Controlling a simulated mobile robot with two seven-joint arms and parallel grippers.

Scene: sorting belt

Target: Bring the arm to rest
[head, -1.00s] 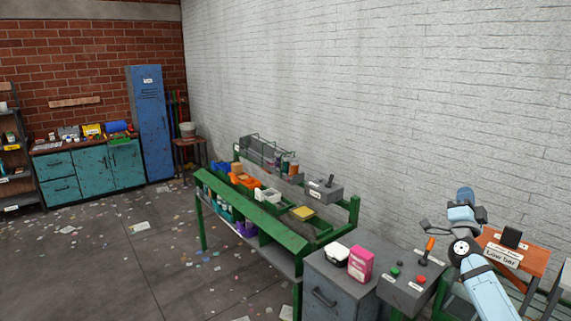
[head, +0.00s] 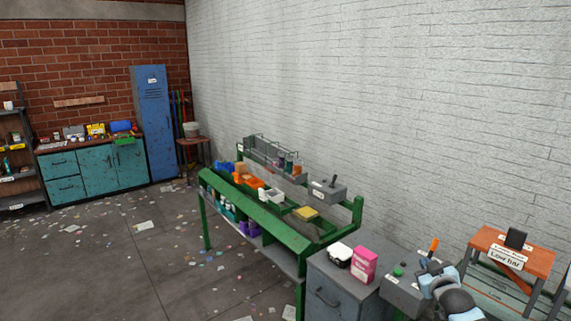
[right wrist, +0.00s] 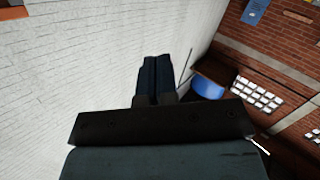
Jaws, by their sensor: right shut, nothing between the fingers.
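My right arm shows at the bottom right of the head view, its light blue and dark links folded low in front of the grey control box (head: 402,293). Its gripper (head: 432,267) is small and partly merged with the arm there. In the right wrist view the two dark fingers (right wrist: 155,78) are together, with nothing between them. My left gripper is in neither view.
The control box has an orange-handled lever (head: 433,245) and a green button (head: 398,270) close to my arm. A pink box (head: 364,264) stands on the grey cabinet (head: 335,293). The green sorting bench (head: 262,216) lies beyond; an orange table (head: 500,255) stands right.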

